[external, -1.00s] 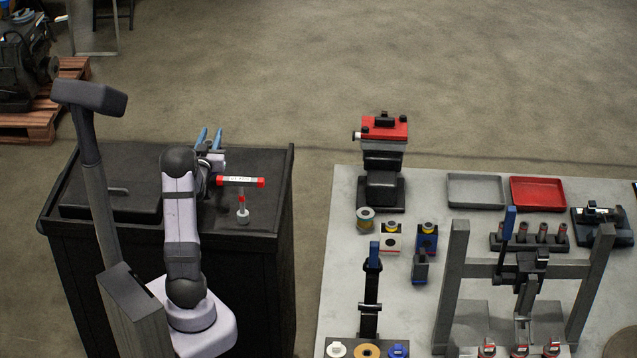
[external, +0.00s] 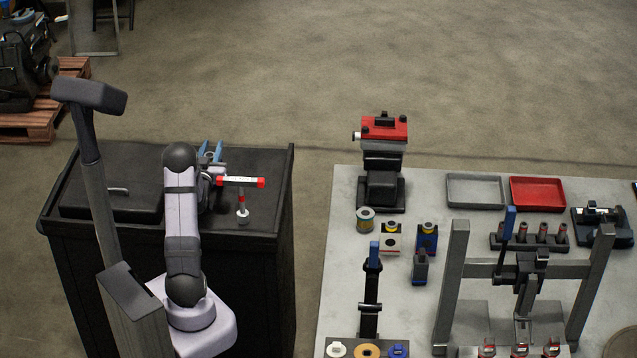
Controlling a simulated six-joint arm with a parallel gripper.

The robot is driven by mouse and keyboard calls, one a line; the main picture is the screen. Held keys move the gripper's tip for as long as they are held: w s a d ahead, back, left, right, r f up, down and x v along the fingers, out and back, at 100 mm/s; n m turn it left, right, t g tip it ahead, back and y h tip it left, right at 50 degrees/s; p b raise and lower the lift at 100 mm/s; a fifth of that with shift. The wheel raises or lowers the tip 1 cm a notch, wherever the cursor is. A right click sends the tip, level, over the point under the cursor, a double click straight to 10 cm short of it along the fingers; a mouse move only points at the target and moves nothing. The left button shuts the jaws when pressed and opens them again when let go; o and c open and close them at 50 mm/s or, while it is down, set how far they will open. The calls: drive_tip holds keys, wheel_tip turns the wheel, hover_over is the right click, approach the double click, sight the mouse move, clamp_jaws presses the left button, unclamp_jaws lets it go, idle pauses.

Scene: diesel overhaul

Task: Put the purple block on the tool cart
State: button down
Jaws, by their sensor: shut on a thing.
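The tool cart appears to be the black cabinet (external: 262,245) at the left, with a dark flat top. My gripper (external: 211,151) has two blue fingers, standing a little apart over the far part of that top, near its back edge. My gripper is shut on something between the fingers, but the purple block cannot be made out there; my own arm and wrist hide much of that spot. I see no purple block elsewhere in the view. I cannot tell whether what is held touches the cart top.
A red-and-white bar (external: 240,182) and a small upright post (external: 242,212) are just right of my wrist. A raised dark lid (external: 110,195) covers the cart's left. A grey workbench (external: 340,215) with a red-topped device (external: 384,130), trays and frame stands right, across a gap.

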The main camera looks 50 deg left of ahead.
drive_tip(key=c, duration=1.4)
unclamp_jaws()
drive_tip(key=shift+s+d, duration=0.4)
drive_tip(key=b+v, duration=0.2)
drive_tip(key=v, duration=0.4)
drive_tip(key=shift+s+r, duration=0.2)
drive_tip(key=shift+d, duration=0.1)
